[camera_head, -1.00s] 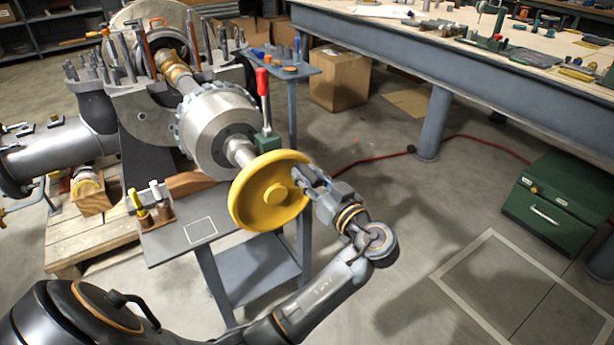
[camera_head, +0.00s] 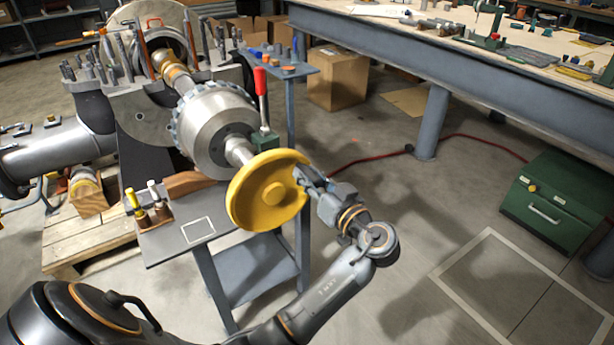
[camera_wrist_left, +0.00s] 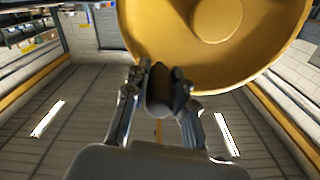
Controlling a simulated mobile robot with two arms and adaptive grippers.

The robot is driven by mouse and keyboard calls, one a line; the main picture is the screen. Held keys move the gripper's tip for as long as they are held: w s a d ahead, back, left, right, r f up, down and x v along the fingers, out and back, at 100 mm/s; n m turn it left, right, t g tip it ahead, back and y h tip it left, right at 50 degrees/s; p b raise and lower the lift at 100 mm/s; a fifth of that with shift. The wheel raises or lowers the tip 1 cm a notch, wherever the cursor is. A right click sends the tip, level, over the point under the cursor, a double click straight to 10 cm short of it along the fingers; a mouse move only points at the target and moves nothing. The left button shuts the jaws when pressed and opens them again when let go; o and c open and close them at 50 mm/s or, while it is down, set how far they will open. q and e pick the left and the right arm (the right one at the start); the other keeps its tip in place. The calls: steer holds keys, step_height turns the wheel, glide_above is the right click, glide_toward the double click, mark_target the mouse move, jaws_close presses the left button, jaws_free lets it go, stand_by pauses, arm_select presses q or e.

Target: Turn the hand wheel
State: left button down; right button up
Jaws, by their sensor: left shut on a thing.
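The yellow hand wheel (camera_head: 268,191) is a round disc with a raised hub, at the near end of the shaft of the large metal machine. It fills the top of the left wrist view (camera_wrist_left: 190,60). My left gripper (camera_head: 304,180) is at the wheel's right edge. In the left wrist view its fingers (camera_wrist_left: 158,92) are closed around a dark, rounded handle (camera_wrist_left: 158,98) in front of the wheel's rim. Where the handle joins the wheel is not clear. My right gripper is not in view.
A red-handled lever (camera_head: 261,90) stands just behind the wheel. A small grey side table (camera_head: 180,238) with tools is under and left of it. A long workbench (camera_head: 400,55) and a green cabinet (camera_head: 550,205) are on the right. The floor between is mostly clear.

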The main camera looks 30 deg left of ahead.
arm_select(q)
steer(key=shift+w+d+f+m, duration=0.3)
steer(key=shift+w+f+m, duration=0.25)
steer(key=shift+m, duration=0.15)
steer(key=c, duration=1.1)
jaws_free()
steer(key=shift+s, duration=0.1)
steer(key=v, duration=0.7)
steer(key=shift+d, duration=0.2)
